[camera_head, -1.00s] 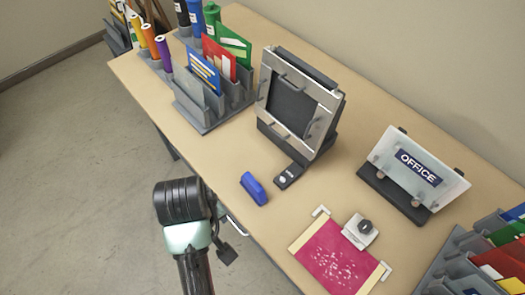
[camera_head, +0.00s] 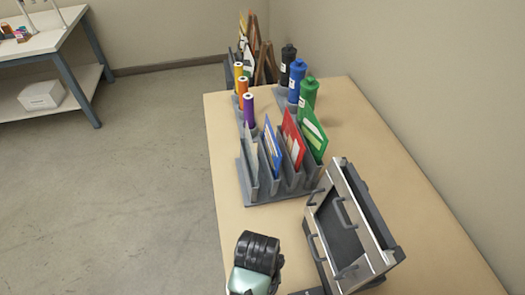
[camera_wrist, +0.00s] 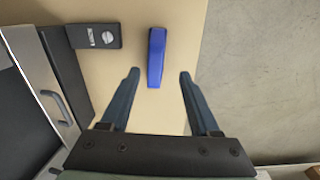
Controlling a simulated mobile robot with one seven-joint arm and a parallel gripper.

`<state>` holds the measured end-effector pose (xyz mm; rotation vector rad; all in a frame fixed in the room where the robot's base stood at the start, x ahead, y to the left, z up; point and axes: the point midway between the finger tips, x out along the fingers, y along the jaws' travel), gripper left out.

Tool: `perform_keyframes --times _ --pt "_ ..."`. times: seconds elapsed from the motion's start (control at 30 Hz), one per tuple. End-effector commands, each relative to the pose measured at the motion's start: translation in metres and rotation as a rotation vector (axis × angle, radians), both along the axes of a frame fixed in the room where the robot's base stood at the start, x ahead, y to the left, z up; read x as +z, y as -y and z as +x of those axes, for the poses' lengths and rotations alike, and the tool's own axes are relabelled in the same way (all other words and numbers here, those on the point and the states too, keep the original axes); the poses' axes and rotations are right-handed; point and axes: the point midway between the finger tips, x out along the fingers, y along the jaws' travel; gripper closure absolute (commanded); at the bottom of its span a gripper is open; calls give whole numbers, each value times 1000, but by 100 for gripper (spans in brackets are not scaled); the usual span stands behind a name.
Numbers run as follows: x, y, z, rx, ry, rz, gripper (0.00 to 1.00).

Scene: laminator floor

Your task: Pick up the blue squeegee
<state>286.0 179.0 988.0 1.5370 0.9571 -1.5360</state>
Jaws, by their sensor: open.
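The blue squeegee (camera_wrist: 156,57) lies on the tan table top in the wrist view, with its long side running up and down the picture. My gripper (camera_wrist: 159,75) is open, with one finger on each side of the lower end of the squeegee in the picture. Nothing is between the fingers that they touch, and I cannot tell their height above the table. In the head view the squeegee is out of sight, and only part of my arm shows at the bottom.
A small black device (camera_wrist: 94,36) lies left of the squeegee, beside the framed machine (camera_head: 345,230). The table edge and grey floor (camera_wrist: 255,80) are to the right. A grey rack (camera_head: 268,196) with coloured folders and several bottles stand farther back on the table (camera_head: 420,200).

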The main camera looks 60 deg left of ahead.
Motion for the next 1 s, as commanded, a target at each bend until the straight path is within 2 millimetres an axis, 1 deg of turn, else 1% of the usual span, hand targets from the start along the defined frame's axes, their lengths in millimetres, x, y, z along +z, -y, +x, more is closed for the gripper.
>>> perform_keyframes --times 0.03,0.1,0.27,0.6,0.7,0.9,0.93,1.0 --pt "-6 0 -1 0 -2 -2 38" --pt "-11 0 0 0 -2 -1 38" --pt "-19 0 1 0 -2 -1 38" --pt "-59 -2 6 0 0 -1 38" --pt "-64 -2 6 0 0 0 38" --pt "-65 -2 6 -1 1 0 38" --pt "-65 -2 6 -1 1 0 39" --pt "-65 -2 6 -1 1 0 52"
